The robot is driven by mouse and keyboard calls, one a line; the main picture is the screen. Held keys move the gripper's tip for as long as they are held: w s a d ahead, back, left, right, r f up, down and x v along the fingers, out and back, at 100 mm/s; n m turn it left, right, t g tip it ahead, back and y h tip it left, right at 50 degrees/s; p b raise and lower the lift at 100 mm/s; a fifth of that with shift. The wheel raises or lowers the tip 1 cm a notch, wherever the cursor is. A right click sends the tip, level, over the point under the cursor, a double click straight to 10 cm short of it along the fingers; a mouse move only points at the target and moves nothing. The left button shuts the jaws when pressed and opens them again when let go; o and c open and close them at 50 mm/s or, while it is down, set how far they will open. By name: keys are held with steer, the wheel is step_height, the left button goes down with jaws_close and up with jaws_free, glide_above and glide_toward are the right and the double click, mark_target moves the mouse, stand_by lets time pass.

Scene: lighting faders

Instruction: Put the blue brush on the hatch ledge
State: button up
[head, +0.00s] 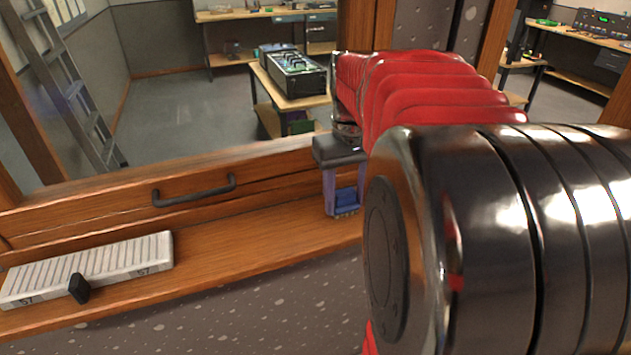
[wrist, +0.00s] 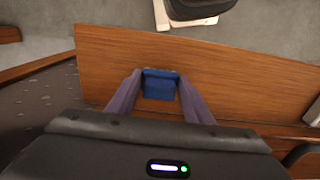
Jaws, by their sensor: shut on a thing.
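The blue brush (head: 346,199) is held upright between the purple-grey fingers of my gripper (head: 343,205). In the wrist view, the brush (wrist: 160,84) shows as a blue block between the two fingertips (wrist: 159,90). My gripper is shut on it and points down over the wooden hatch ledge (head: 235,243). The ledge's wood (wrist: 245,85) also fills the middle of the wrist view, below the brush. I cannot tell whether the brush touches the ledge. My arm covers the ledge's right part in the head view.
A pale ribbed fader strip (head: 110,262) with a black knob (head: 79,288) lies on the ledge's left. A wooden hatch panel with a dark handle (head: 195,190) rises behind the ledge. Beyond the opening stand a ladder (head: 72,88) and a workbench (head: 290,98). The ledge's middle is clear.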

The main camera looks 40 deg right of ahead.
mark_target(346, 193)
steer(key=shift+w+f, duration=0.15)
steer(key=o, duration=1)
step_height(346, 193, up, 12)
steer(key=shift+r, duration=0.1)
stand_by(0.3)
stand_by(0.8)
